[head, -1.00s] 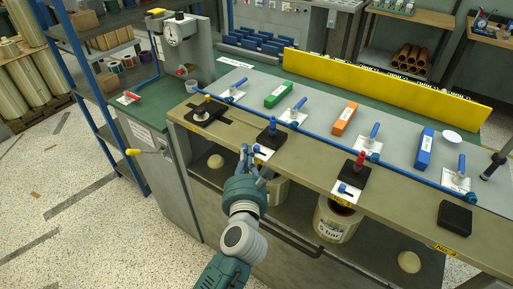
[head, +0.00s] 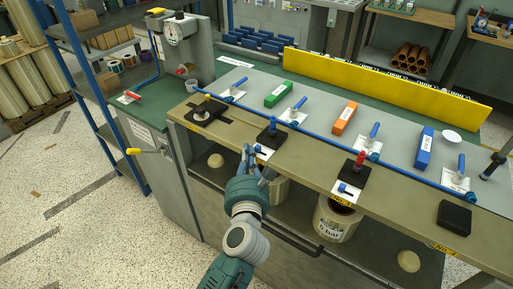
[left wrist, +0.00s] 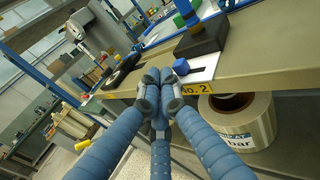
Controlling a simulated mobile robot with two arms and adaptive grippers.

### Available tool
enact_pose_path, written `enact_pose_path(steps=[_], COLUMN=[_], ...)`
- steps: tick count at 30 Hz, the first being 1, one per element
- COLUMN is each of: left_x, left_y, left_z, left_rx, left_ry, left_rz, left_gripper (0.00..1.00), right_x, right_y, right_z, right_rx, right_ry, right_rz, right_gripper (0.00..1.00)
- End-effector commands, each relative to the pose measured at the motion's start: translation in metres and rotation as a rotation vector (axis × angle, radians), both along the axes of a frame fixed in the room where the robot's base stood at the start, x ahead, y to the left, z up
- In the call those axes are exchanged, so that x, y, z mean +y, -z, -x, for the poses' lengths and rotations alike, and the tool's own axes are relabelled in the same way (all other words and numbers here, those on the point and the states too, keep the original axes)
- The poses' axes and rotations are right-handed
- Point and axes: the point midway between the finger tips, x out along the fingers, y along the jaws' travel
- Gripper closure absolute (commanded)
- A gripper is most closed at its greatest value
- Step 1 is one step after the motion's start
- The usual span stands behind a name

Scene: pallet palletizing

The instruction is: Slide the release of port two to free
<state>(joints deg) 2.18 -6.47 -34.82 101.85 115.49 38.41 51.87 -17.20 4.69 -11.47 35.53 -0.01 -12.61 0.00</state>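Port two is a black block with a blue fitting (head: 272,131) on the bench's front ledge; the block also shows in the left wrist view (left wrist: 204,37). In front of it lies a white release plate (left wrist: 201,69) with a dark slot and a small blue knob (left wrist: 181,66) at the slot's left end. A yellow "No.2" label (left wrist: 195,88) is on the ledge edge below. My left gripper (left wrist: 159,82) has its fingertips together, with nothing seen between them, just left of the knob; I cannot tell whether they touch it. My right gripper is not in view.
Another black block with a red fitting (head: 360,158) and its own release plate (head: 345,190) stand to the right. A blue pipe with valves (head: 328,146) runs behind the ports. A labelled drum (head: 336,222) stands below the ledge.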

Motion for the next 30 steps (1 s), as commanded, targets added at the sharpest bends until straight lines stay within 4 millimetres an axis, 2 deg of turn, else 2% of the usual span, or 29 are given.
enact_pose_path(steps=[30], left_x=[-0.017], left_y=[0.0], left_z=[0.012], left_rx=[0.0], left_ry=[0.002], left_rz=[0.001], left_gripper=[1.0], right_x=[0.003], right_y=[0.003], right_z=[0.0], right_rx=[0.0], right_ry=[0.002], right_rz=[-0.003], right_gripper=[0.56])
